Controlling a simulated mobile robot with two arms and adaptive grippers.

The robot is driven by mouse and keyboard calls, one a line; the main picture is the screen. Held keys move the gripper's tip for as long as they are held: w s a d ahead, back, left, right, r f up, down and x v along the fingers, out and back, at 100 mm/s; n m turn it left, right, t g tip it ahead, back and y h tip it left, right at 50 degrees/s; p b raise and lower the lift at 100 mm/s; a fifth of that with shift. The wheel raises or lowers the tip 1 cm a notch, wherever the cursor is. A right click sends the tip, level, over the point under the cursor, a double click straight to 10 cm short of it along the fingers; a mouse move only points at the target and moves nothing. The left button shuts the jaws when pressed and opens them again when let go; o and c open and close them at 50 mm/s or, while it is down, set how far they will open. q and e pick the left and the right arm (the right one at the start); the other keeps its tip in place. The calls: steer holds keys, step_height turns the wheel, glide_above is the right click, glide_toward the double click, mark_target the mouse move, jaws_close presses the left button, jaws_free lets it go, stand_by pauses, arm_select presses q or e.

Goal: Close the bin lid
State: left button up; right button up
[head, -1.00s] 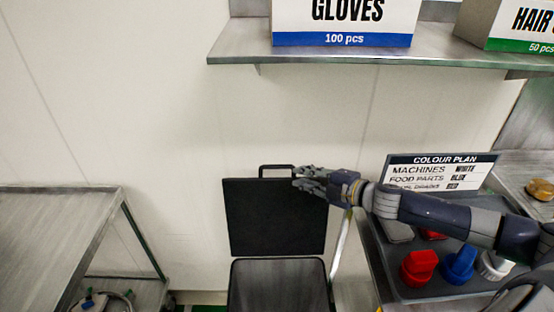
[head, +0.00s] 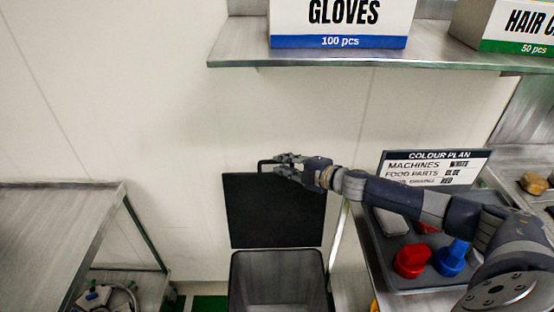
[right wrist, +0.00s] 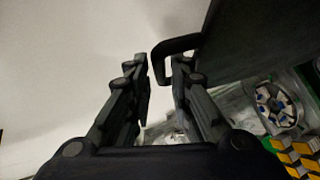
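The black bin (head: 277,282) stands low in the middle with its mouth open. Its flat black lid (head: 273,215) stands upright behind it, near the wall. A loop handle (head: 264,163) sticks up from the lid's top edge. My right gripper (head: 282,164) is at this handle, partly covering it. In the right wrist view my right gripper (right wrist: 160,75) has its fingers apart. The handle (right wrist: 175,44) reaches from the lid (right wrist: 255,35) to the space by the fingertips; I cannot tell whether it touches them. My left gripper is not in view.
A steel shelf with glove (head: 340,22) and hair-cap boxes hangs above. A steel table (head: 60,225) is at the left. At the right, a grey tray (head: 372,245) holds red (head: 411,260) and blue (head: 450,258) items, with a colour plan sign (head: 436,168) behind.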

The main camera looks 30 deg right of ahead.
steer(key=shift+x, duration=1.7)
jaws_close()
